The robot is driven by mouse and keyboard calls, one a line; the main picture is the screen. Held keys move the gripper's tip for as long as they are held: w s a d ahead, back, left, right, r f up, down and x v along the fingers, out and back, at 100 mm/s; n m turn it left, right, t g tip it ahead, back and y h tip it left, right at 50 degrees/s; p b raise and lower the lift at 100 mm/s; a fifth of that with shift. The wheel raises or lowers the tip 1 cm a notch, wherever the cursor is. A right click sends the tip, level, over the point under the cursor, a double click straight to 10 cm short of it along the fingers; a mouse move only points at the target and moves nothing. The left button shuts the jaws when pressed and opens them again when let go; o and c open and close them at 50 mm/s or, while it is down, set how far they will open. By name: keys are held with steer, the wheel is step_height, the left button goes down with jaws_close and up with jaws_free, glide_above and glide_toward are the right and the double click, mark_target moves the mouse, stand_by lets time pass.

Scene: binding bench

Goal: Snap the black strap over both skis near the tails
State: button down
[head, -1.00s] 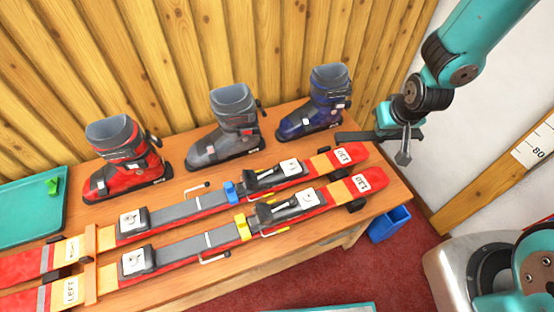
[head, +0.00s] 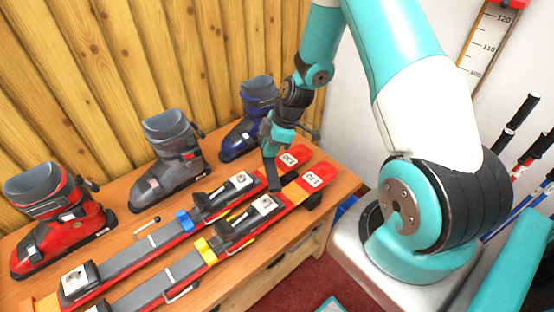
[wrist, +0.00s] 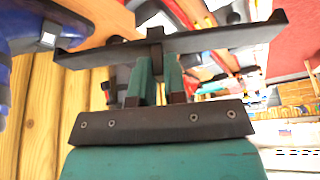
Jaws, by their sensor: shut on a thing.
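Two red skis lie side by side on the bench, the far ski (head: 140,262) and the near ski (head: 180,278), with their orange-and-red labelled ends at the right. My gripper (head: 276,148) is shut on the black strap (head: 272,174), by the far ski's labelled end. The strap appears to lie crosswise above or against that ski; I cannot tell whether it touches. In the wrist view the strap (wrist: 225,38) stretches wide across the teal fingers, held near its middle. The skis show blurred behind it.
Red (head: 55,220), grey (head: 168,155) and blue (head: 245,125) boots stand along the back of the bench (head: 128,215), the blue one close to my gripper. Blue (head: 184,220) and yellow (head: 205,250) clips sit on the skis. Wooden wall behind.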

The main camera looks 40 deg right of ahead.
step_height(320, 180, down, 10)
steer(key=d+n+g+b, duration=0.2)
steer(key=n+b, duration=0.3)
steer(key=b, duration=0.1)
steer(key=shift+s+d+r+n+y, duration=0.2)
steer(key=shift+d+r+n+y, duration=0.1)
steer(key=shift+d+n, duration=0.1)
stand_by(0.5)
steer(key=shift+d, duration=0.15)
stand_by(0.3)
steer(key=shift+f+b, duration=1.85)
steer(key=shift+f, duration=0.1)
steer(key=c, duration=0.6)
jaws_free()
